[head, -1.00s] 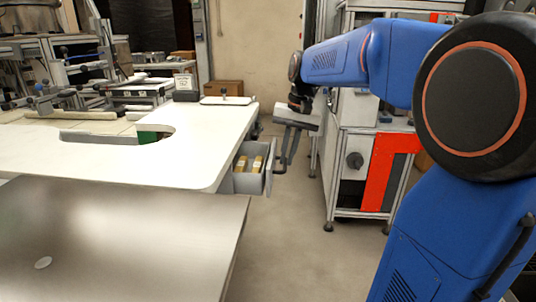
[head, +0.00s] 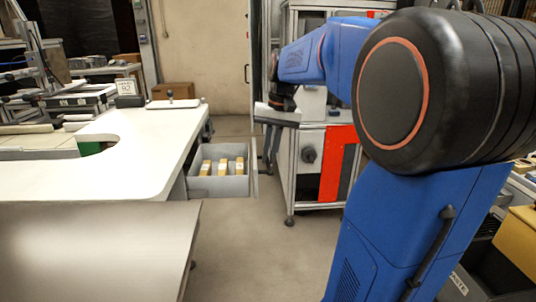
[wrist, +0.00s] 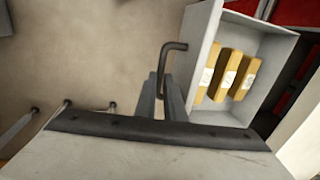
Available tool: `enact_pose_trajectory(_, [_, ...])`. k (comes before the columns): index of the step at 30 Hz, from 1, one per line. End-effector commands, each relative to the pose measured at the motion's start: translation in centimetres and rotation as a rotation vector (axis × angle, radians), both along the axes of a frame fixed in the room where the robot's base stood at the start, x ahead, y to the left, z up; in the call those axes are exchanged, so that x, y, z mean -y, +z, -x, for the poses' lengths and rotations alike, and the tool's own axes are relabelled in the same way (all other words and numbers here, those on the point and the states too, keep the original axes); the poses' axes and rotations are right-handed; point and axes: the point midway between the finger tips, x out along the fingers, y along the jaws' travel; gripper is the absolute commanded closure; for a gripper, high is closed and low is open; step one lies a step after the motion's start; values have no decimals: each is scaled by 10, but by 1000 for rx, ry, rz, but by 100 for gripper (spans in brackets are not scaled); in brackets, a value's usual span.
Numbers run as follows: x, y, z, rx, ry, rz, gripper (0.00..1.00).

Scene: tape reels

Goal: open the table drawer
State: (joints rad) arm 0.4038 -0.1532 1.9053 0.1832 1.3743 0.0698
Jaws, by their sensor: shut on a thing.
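The grey table drawer (head: 230,187) stands pulled out from the right side of the white table (head: 150,150), its inside in view. Three yellow boxes with white labels lie in it. In the wrist view the open drawer (wrist: 270,75) is at the upper right, with a dark bent bar handle (wrist: 171,52) on its front. My gripper (head: 270,160) is at the drawer's front, on the side away from the table. In the wrist view my gripper's two grey fingers (wrist: 162,90) are shut on the handle; the gripped part is partly hidden between them.
A metal-topped surface (head: 90,250) fills the lower left in the head view. A framed machine with a red panel (head: 338,160) stands behind my arm at the right. Bare floor (head: 250,240) lies in front of the drawer.

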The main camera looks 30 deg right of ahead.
Motion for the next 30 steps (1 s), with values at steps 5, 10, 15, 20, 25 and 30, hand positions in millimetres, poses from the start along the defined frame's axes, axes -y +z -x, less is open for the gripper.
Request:
enact_pose_trajectory(5, [0,1,-1,2,0,1,72])
enact_pose_trajectory(10, [0,0,0,1,0,0,72])
enact_pose_trajectory(15, [1,5,0,2,0,1,72])
enact_pose_trajectory(20, [4,24,1,4,-1,1,72])
enact_pose_trajectory(25, [9,57,4,4,-1,1,72])
enact_pose_trajectory(30, [15,90,7,3,-1,2,72])
